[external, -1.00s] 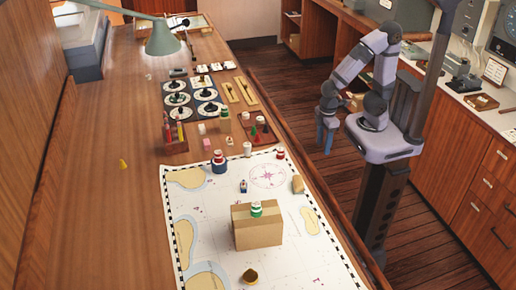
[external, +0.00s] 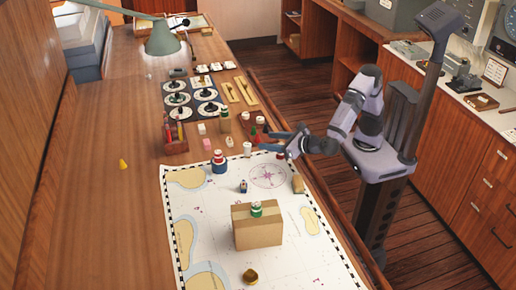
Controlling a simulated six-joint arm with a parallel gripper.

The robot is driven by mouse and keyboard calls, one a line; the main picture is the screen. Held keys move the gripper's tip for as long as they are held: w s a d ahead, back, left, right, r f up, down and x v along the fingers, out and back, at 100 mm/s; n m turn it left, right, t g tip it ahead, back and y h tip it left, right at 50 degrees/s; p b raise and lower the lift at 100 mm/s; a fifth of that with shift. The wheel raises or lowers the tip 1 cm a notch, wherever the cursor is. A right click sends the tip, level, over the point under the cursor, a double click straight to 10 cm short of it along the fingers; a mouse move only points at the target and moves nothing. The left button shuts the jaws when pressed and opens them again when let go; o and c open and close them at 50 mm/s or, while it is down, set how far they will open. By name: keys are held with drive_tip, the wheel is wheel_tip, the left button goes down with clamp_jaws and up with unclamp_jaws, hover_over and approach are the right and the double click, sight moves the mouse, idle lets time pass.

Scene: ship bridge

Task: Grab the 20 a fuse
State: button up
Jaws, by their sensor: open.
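I cannot make out which thing is the 20 A fuse; labels are too small to read. Small cylinders near my gripper include a white one (external: 247,148) to its left and a red and white one (external: 280,155) just below it. A blue, white and red one (external: 219,162) stands further left. A green and white one (external: 256,209) sits on a cardboard box (external: 257,233).
The chart (external: 205,235) covers the near table. A pen holder (external: 175,144), several round dials on dark mats (external: 190,98) and a green lamp (external: 163,40) stand further back. The table's left side is mostly clear, apart from a yellow cone (external: 123,164).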

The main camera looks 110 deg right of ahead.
sight(247, 147)
drive_tip(key=shift+t+y, duration=0.4)
drive_tip(key=shift+t, duration=0.4)
drive_tip(key=w+a, duration=0.3)
drive_tip(key=shift+w+f+b, duration=0.25)
drive_tip(key=shift+f+b, duration=0.1)
drive_tip(key=shift+w+a+r, duration=0.15)
drive_tip(key=shift+w+a, duration=0.05)
drive_tip(key=shift+w, duration=0.1)
drive_tip(key=shift+p+x, duration=0.35)
drive_tip(key=shift+x, duration=1.2)
drive_tip(key=shift+p+x, duration=0.35)
drive_tip(key=shift+x, duration=1.75)
drive_tip(key=shift+s+d, duration=0.1)
drive_tip(key=shift+s, duration=0.05)
drive_tip(key=c, duration=1.1)
